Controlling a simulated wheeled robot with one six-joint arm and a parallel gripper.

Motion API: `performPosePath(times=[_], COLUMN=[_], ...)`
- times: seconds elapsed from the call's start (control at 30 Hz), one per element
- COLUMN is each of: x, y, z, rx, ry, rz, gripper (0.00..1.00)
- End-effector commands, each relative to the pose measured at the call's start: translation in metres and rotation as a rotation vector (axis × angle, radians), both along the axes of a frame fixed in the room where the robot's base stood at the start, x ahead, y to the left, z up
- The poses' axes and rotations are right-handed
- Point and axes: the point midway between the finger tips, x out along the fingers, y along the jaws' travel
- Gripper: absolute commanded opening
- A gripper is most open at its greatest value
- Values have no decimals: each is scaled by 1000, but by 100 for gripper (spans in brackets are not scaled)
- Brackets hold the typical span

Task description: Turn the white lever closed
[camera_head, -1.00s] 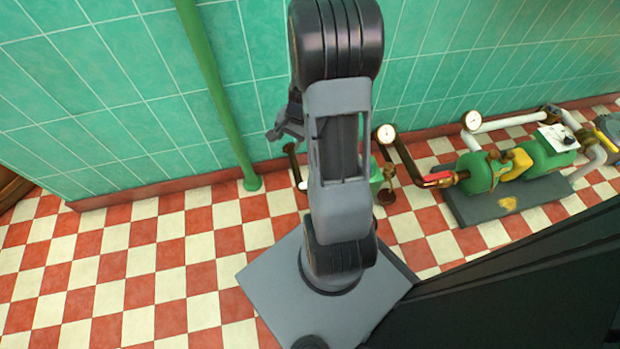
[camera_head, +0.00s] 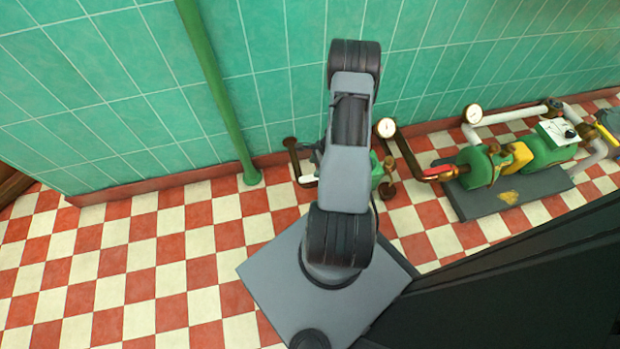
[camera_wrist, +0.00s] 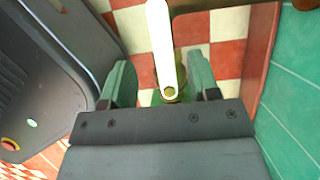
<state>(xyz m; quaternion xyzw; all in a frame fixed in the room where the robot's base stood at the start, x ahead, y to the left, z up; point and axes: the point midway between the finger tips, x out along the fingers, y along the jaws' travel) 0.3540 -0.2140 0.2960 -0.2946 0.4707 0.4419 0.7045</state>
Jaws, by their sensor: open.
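The white lever (camera_wrist: 160,45) shows in the wrist view as a long flat bar. It runs from the top edge down to a brass-coloured pivot near the gripper's body. My gripper (camera_wrist: 161,75) is open, with one greenish finger on each side of the lever and gaps visible between. Whether the fingers reach down to the lever's height I cannot tell. In the head view my arm covers most of the gripper and of the small green unit (camera_head: 377,172) by the wall. A short white piece shows left of the arm there; whether it is the lever I cannot tell.
A green pump (camera_head: 485,168) sits on a dark plinth farther right. A green vertical pipe (camera_head: 222,105) runs up the tiled wall. The left floor is clear.

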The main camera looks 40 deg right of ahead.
Motion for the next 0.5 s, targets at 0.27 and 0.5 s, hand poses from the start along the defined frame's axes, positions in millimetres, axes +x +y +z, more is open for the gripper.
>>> performPosePath(times=[0.27,0.5], x=[7,11], y=[16,22], z=[-45,-60], rx=[0,0], ry=[0,0], rz=[2,1], gripper=[55,55])
